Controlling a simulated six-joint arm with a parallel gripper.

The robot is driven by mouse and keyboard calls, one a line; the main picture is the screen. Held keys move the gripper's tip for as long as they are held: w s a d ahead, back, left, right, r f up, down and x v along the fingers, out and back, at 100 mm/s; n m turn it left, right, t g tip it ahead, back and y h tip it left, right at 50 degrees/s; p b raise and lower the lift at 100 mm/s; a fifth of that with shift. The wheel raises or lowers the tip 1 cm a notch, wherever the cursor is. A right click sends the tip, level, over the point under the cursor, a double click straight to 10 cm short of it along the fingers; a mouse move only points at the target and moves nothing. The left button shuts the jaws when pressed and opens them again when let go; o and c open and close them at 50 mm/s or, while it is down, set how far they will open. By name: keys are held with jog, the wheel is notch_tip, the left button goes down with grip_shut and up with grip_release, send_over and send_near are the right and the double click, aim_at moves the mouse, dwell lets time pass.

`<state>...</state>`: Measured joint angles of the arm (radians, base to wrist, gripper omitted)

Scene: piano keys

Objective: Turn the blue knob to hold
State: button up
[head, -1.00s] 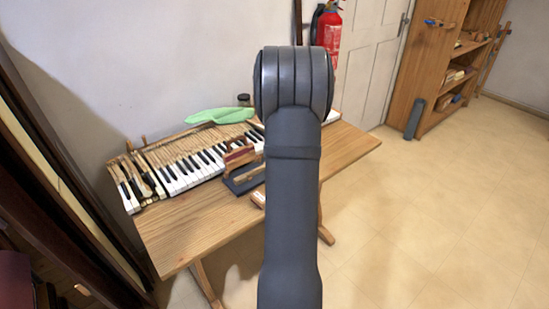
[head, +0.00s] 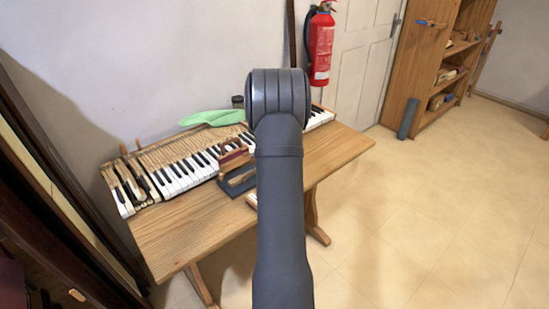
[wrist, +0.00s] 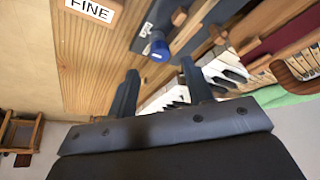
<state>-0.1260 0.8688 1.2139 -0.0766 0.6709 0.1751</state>
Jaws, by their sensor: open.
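The blue knob (wrist: 159,50) shows in the wrist view, upper middle, beside a white label with small writing. Another white label reading FINE (wrist: 95,8) is at the top left on the wooden surface. My gripper (wrist: 160,80) is open in the wrist view, its two dark fingers apart and pointing toward the knob. The knob lies just beyond the fingertips, not between them, and they look apart from it. A hold mark cannot be made out. In the head view my arm covers part of the table, and neither gripper nor knob can be seen there.
The wooden table (head: 175,245) carries a row of piano keys (head: 185,170), a green cloth (head: 212,118) and a dark blue tray (head: 238,184). A red fire extinguisher (head: 321,45) hangs by the door.

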jog(key=shift+x, duration=2.45)
jog(key=c, duration=1)
